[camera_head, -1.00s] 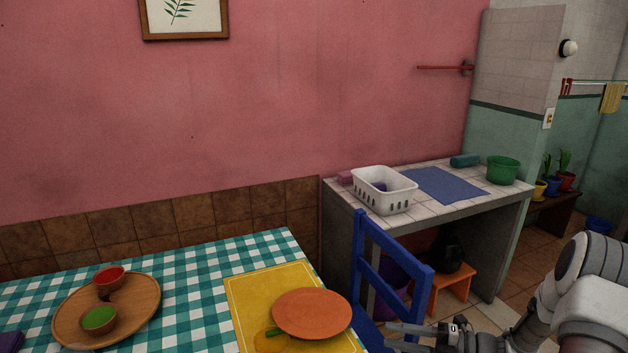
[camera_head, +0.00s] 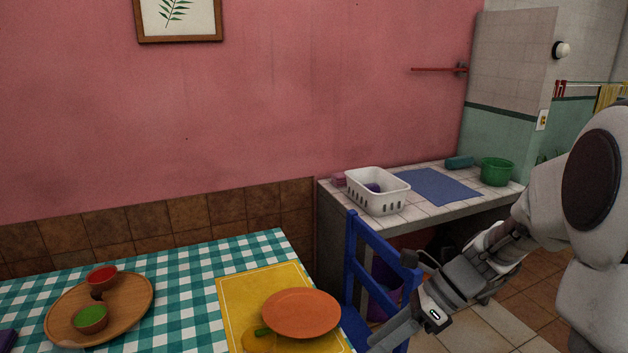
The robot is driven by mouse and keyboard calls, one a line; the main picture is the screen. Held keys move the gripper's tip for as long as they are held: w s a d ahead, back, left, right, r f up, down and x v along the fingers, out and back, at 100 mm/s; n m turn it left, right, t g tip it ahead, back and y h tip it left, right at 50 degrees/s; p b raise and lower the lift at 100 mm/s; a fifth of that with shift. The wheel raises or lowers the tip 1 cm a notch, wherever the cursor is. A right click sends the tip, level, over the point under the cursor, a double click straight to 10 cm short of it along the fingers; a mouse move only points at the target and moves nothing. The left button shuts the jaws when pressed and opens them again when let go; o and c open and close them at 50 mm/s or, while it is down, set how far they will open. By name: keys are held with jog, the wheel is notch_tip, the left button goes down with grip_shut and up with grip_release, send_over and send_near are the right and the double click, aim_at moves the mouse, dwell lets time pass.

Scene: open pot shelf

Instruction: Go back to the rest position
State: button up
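My arm comes in from the right side of the view, bent, with its wrist in front of the blue chair (camera_head: 362,262). My gripper (camera_head: 392,334) is near the bottom edge, to the right of the orange plate (camera_head: 301,313) and apart from it. Its fingers are seen from the side, so the gap between them cannot be made out. I see nothing held in it.
Behind the chair, a tiled counter (camera_head: 425,212) holds a white basket (camera_head: 377,192), a blue mat (camera_head: 437,187) and a green tub (camera_head: 496,171).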

jog(key=s+d+r+n+t+h, duration=0.3)
jog(key=s+r+n+t+h, duration=0.6)
jog(key=n, duration=1.3)
jog(key=s+r+g+p, duration=0.2)
jog(key=s+r+p, duration=0.1)
jog(key=r+p, duration=0.9)
notch_tip(320, 180, up, 3)
jog(key=shift+f+p, duration=0.15)
jog(key=shift+p, duration=0.2)
jog(key=shift+s+a, duration=0.1)
